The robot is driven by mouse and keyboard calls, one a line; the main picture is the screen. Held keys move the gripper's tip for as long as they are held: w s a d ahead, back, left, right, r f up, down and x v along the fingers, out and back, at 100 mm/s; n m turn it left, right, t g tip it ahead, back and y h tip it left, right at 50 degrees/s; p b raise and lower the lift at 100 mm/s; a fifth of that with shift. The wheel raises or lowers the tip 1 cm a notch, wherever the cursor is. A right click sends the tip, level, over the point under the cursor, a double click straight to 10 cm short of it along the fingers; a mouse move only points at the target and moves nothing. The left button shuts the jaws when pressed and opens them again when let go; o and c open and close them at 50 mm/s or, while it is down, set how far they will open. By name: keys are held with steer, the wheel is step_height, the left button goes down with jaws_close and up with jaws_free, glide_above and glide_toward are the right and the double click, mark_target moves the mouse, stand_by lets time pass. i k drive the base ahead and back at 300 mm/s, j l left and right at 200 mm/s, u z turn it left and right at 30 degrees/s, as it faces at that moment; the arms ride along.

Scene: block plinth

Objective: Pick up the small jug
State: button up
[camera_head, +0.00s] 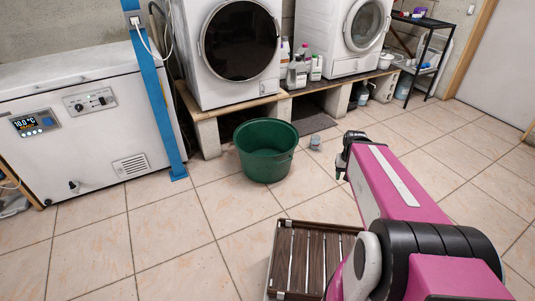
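A small pale grey-blue container (315,142) stands on the tiled floor just right of the green bucket; it may be the small jug, but it is too small to be certain. My gripper (341,174) is dark, at the far end of my pink arm, and shows to the right of and below this container in the picture, apart from it. Its fingers are small and partly hidden by the arm, so their opening is unclear. I see nothing held.
A green bucket (265,150) stands on the floor. Behind it, washing machines (240,40) sit on a block plinth (240,104) with several bottles (299,72). A white chest freezer (85,130) is at left. A brown slatted crate (300,260) lies near me. The right floor is clear.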

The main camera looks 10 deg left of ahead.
mark_target(315, 142)
steer(key=i+l, duration=0.2)
steer(key=i, duration=0.25)
steer(key=i+l, duration=0.2)
steer(key=i, duration=0.2)
steer(key=i+l, duration=0.2)
steer(key=i, duration=0.25)
steer(key=i+l, duration=0.25)
steer(key=i, duration=0.2)
steer(key=i+l+u, duration=0.1)
steer(key=i, duration=0.35)
steer(key=l, duration=0.1)
